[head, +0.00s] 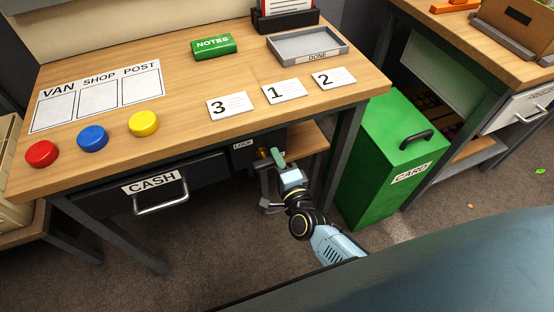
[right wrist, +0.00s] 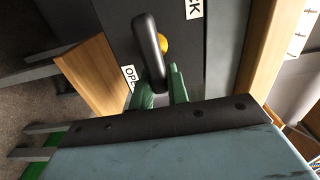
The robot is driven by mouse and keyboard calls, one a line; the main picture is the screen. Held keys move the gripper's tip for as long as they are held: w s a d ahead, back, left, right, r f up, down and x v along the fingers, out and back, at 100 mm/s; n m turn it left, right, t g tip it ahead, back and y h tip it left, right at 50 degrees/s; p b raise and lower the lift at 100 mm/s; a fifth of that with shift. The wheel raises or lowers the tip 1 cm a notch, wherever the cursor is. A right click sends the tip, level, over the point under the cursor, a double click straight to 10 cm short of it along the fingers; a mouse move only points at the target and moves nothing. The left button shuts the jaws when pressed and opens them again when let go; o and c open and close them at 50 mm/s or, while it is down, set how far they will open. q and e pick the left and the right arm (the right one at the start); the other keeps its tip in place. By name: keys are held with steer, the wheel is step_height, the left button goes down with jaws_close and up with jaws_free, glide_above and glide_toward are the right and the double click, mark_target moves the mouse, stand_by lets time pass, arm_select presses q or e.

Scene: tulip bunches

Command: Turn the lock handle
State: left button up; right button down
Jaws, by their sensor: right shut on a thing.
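The lock handle is a dark, rounded bar on a brass-coloured hub (right wrist: 163,43). In the right wrist view the bar (right wrist: 150,45) runs nearly up and down the picture. My right gripper (right wrist: 161,88) is shut on its lower end, with a green finger on each side. In the head view my right gripper (head: 277,157) is at the dark lock box (head: 270,138) under the table's front edge, beside a LOCK label (head: 243,144). It hides most of the handle there. A partly hidden label starting "OPE" (right wrist: 129,77) is left of the handle. My left gripper is not in view.
The CASH drawer (head: 155,184) is left of the lock, under the wooden table (head: 215,138). A table leg (head: 344,150) and the green CARD bin (head: 385,165) stand to the right. Numbered cards, coloured buttons and a grey tray (head: 308,44) are on top.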

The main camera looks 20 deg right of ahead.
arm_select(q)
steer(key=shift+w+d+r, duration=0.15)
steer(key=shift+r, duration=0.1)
arm_select(e)
steer(key=shift+f, duration=0.15)
steer(key=c, duration=1.4)
jaws_free()
steer(key=shift+o, duration=0.2)
steer(key=shift+s, duration=0.1)
